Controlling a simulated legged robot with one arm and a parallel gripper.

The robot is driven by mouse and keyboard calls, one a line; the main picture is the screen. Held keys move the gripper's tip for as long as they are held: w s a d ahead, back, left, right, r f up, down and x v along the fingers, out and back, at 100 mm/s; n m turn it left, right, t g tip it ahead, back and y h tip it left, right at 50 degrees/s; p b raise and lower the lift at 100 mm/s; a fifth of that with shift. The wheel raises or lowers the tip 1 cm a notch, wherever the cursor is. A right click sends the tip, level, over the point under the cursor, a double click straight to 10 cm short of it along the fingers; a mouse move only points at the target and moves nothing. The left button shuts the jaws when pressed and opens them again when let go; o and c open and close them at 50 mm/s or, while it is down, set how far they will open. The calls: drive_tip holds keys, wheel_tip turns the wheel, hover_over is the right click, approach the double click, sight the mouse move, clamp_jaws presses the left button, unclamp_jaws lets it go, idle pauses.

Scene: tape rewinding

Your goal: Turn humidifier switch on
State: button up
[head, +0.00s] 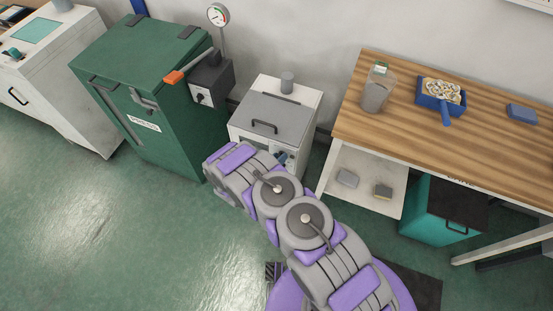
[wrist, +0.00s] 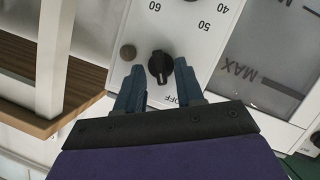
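The humidifier appears to be the white box (head: 240,129) with a grey lid in the head view, standing against the wall. In the wrist view, its white panel (wrist: 205,45) fills the upper part, with upside-down markings 40, 50, 60 and OFF. A black round switch knob (wrist: 160,67) with a pale mark sits on this panel. My gripper (wrist: 158,75) is open, with one blue finger on each side of the knob; I cannot tell if they touch it. In the head view, my gripper (head: 283,159) is small and partly hidden by my arm.
A green cabinet (head: 140,100) with an orange-handled lever (head: 174,77) stands left of the humidifier. A wooden bench (head: 400,120) with a lower shelf is close on the right. A small round brown button (wrist: 128,52) is beside the knob. Green floor is open at front left.

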drive_tip(key=shift+a, duration=0.15)
drive_tip(key=shift+c, duration=0.9)
clamp_jaws()
drive_tip(key=shift+s+r+p, duration=0.1)
drive_tip(key=shift+r+p, duration=0.1)
drive_tip(key=shift+p, duration=0.4)
drive_tip(key=shift+d+m+t+y+p, duration=0.3)
drive_tip(key=shift+m+y+p, duration=0.6)
drive_tip(key=shift+m+p, duration=0.6)
drive_tip(key=shift+d+m+t+y+p, duration=0.3)
drive_tip(key=shift+m+y+p, duration=0.75)
drive_tip(key=shift+p, duration=0.6)
drive_tip(key=shift+d+m+t+y+p, duration=0.2)
drive_tip(key=shift+m+t+y+p, duration=0.4)
drive_tip(key=shift+m+p, duration=0.95)
drive_tip(key=shift+a+y, duration=0.1)
drive_tip(key=shift+y, duration=0.15)
